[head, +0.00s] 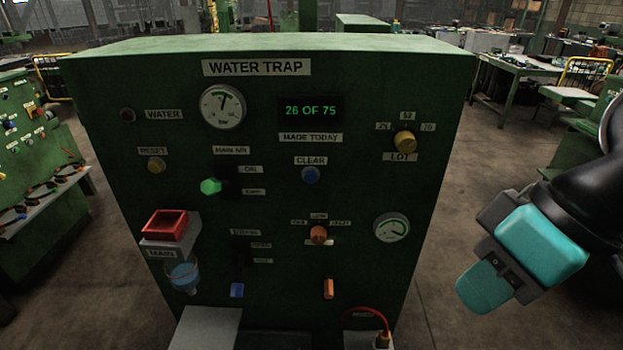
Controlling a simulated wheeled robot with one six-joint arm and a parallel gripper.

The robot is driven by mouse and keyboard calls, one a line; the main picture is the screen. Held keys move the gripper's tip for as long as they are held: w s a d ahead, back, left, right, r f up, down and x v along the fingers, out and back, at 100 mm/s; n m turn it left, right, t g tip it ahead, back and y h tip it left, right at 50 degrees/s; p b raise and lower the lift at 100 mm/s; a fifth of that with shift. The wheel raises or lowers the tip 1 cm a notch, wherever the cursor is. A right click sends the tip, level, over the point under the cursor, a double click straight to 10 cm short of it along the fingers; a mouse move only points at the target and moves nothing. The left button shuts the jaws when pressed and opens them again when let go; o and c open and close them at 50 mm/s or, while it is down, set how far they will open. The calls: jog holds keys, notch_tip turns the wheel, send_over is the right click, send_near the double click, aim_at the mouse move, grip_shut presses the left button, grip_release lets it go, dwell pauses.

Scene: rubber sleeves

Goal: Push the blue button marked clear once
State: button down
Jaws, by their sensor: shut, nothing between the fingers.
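The blue button (311,174) sits on the front of the green panel (270,200), just below a label reading CLEAR (311,160). Nothing covers it. My gripper (483,288) is at the right of the head view, teal and black, beyond the panel's right edge. Its fingers are shut and empty, pointing down and left. It is well apart from the button. A display (311,110) above the button reads 26 OF 75, over a label MADE TODAY.
Near the button are a green-tipped lever (210,187), an orange knob (319,235) and a yellow LOT knob (405,141). A red part (167,226) and a clear blue cup (183,276) stick out at lower left. A red cable (375,322) hangs at lower right.

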aim_at(311, 177)
jog(key=w+a+f+t+y+b, duration=0.1)
jog(key=w+a+f+t+y, duration=0.2)
jog(key=w+a, duration=0.45)
jog(key=w+a+f+t+y+b, duration=0.1)
jog(key=w+a+f+y, duration=0.1)
jog(key=w+a+y, duration=0.35)
jog(key=w+a+f+m+t+b, duration=0.1)
jog(key=w+a+f+m+t, duration=0.3)
jog(key=w+a+f+t, duration=0.1)
jog(key=w+f+t+h, duration=0.1)
jog(key=w+f, duration=0.1)
jog(key=w, duration=0.1)
jog(key=shift+w+a+m+t, duration=0.15)
jog(key=shift+w+m+t, duration=0.05)
jog(key=shift+m+t, duration=0.2)
jog(key=shift+w+a+p, duration=0.15)
jog(key=shift+w+p, duration=1.25)
jog(key=shift+w, duration=0.8)
jog(key=shift+w+a+p, duration=0.1)
jog(key=shift+w+p, duration=1.25)
jog(key=shift+w, duration=0.85)
jog(key=shift+w, duration=0.1)
jog(key=shift+w, duration=0.3)
